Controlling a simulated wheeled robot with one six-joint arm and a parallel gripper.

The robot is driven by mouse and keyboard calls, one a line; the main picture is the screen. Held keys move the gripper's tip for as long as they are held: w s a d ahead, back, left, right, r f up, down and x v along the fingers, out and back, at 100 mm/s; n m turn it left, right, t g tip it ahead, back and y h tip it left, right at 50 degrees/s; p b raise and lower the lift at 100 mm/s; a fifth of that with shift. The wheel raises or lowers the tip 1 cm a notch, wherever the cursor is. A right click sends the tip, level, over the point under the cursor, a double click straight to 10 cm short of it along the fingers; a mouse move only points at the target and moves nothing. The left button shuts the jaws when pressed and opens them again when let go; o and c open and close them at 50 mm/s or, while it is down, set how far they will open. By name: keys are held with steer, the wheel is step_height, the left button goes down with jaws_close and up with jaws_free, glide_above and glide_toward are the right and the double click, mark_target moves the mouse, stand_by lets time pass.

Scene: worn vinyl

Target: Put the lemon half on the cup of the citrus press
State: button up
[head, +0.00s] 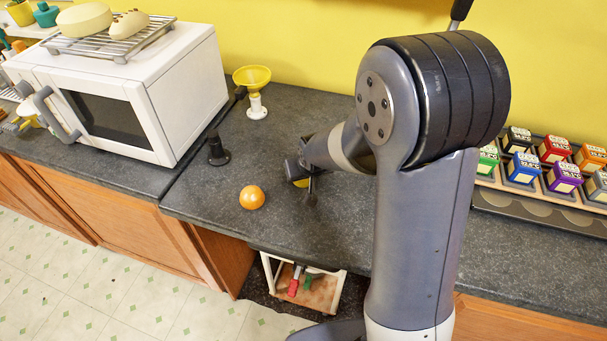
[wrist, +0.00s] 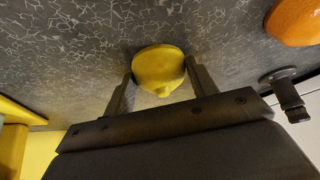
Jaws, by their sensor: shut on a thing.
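The lemon half (wrist: 158,68) is between the two fingers of my gripper (wrist: 159,78) in the wrist view, its rounded, nubbed end toward the camera. My gripper is shut on it. In the head view my gripper (head: 303,182) is low over the counter, and only a sliver of yellow lemon (head: 300,183) shows; I cannot tell its height. The yellow cup (head: 252,74) on a white stand (head: 257,105), which looks like the citrus press, stands upright near the back wall, behind and left of my gripper. Nothing is visible in the cup.
An orange (head: 252,197) lies on the counter (head: 190,195) left of my gripper. A short black post (head: 217,148) stands beyond it. A white microwave (head: 165,95) fills the left. A rack of colored boxes (head: 540,192) is at right. The counter between gripper and press looks clear.

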steer(key=shift+c, duration=1)
step_height(320, 180, up, 10)
steer(key=shift+f+b, duration=0.1)
steer(key=shift+b, duration=0.25)
